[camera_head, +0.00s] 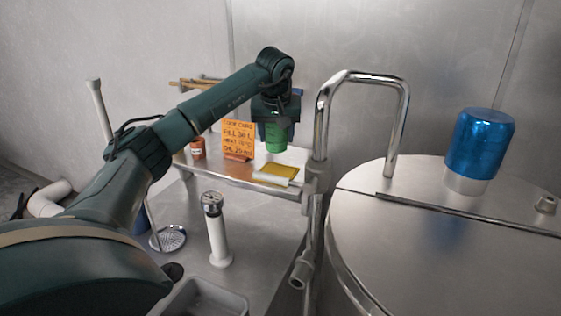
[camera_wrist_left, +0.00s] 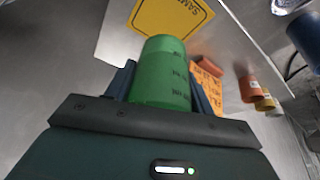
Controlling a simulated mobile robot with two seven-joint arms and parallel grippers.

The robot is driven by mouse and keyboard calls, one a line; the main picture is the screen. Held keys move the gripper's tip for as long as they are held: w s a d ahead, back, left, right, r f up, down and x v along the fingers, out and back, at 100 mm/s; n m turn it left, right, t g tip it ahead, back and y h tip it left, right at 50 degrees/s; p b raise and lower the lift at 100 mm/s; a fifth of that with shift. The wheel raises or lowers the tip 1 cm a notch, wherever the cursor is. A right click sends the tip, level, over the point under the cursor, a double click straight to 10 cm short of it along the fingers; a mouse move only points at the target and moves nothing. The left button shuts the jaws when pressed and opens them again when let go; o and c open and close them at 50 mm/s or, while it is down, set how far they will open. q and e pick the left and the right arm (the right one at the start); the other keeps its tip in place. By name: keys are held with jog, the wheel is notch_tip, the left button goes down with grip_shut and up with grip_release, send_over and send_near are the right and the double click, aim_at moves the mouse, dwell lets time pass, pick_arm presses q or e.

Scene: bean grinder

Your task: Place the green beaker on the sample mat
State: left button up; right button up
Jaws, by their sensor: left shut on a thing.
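The green beaker (camera_head: 276,137) is held upright by my left gripper (camera_head: 277,122), above the metal shelf in the head view. The beaker (camera_wrist_left: 163,75) also fills the middle of the left wrist view, between the fingers of the left gripper (camera_wrist_left: 160,85). The yellow sample mat (camera_head: 280,171) lies flat on the shelf, below and close to the beaker in the head view. The mat (camera_wrist_left: 172,22) shows beyond the beaker in the wrist view, with part of its lettering visible. I cannot tell the exact gap between beaker and mat. My right gripper is not in view.
An orange sign (camera_head: 239,138) stands on the shelf (camera_head: 217,169) behind the mat. An orange cup (camera_head: 197,148) stands further left. A bent metal rail (camera_head: 322,130) rises right of the shelf, beside a large steel vessel (camera_head: 450,240) with a blue cap (camera_head: 480,143).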

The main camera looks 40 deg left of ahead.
aim_at(276, 132)
pick_arm(q)
jog(key=shift+f, duration=3.4)
jog(key=shift+f, duration=0.1)
jog(key=o, duration=1)
jog(key=v, duration=1.2)
